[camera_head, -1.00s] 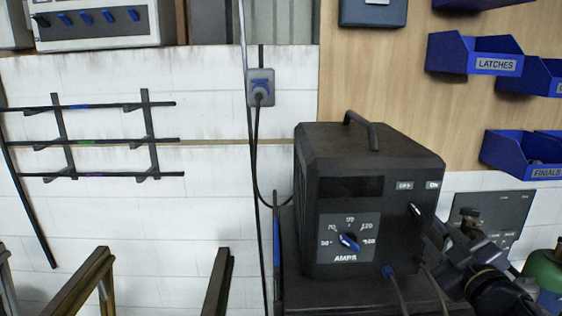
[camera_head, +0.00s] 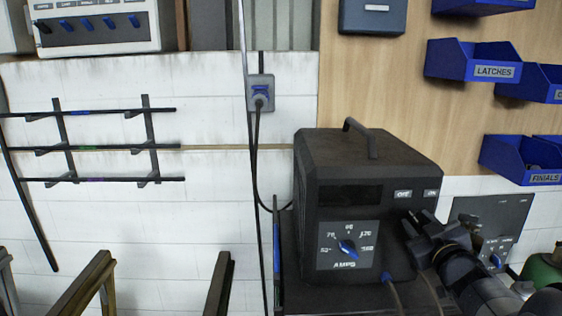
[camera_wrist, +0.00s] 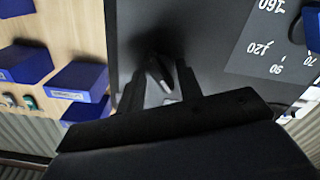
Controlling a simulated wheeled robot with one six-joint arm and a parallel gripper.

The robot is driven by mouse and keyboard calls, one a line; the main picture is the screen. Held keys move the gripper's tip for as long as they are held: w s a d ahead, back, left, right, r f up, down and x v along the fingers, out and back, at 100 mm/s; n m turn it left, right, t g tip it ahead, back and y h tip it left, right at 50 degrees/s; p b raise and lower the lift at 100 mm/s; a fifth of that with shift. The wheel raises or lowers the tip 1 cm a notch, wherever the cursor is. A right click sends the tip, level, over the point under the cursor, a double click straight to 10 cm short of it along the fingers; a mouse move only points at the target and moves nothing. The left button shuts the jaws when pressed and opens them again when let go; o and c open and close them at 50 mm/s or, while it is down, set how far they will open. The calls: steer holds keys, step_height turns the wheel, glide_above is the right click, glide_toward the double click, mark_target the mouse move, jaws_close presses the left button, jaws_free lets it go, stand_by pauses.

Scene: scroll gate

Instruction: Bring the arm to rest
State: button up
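My gripper (camera_head: 415,226) is at the right side of the front of a black welding machine (camera_head: 350,165), just below its OFF and ON labels. In the wrist view my gripper (camera_wrist: 158,82) shows two dark fingers standing apart, pointing at the machine's dark front panel. A small grey lever (camera_wrist: 157,74) shows between the fingertips, with a gap visible around it. I cannot tell whether either finger touches it. In the head view my gripper hides this lever. My arm comes in from the lower right.
The machine has a blue AMPS knob (camera_head: 347,246) left of my gripper and a cable (camera_head: 393,295) below. Blue bins (camera_head: 480,60) hang on the wooden board at upper right. A dark panel (camera_head: 490,220) and a green cylinder (camera_head: 543,270) are at right. A wall rack (camera_head: 95,150) is at left.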

steer(key=m+p, duration=0.5)
steer(key=m, duration=0.1)
steer(key=shift+d+r, duration=0.1)
steer(key=shift+r, duration=0.05)
steer(key=s+b, duration=0.1)
steer(key=s, duration=0.9)
steer(key=shift+s+d+f, duration=0.15)
steer(key=shift+s+f, duration=0.05)
steer(key=shift+s, duration=0.15)
steer(key=shift+b, duration=0.3)
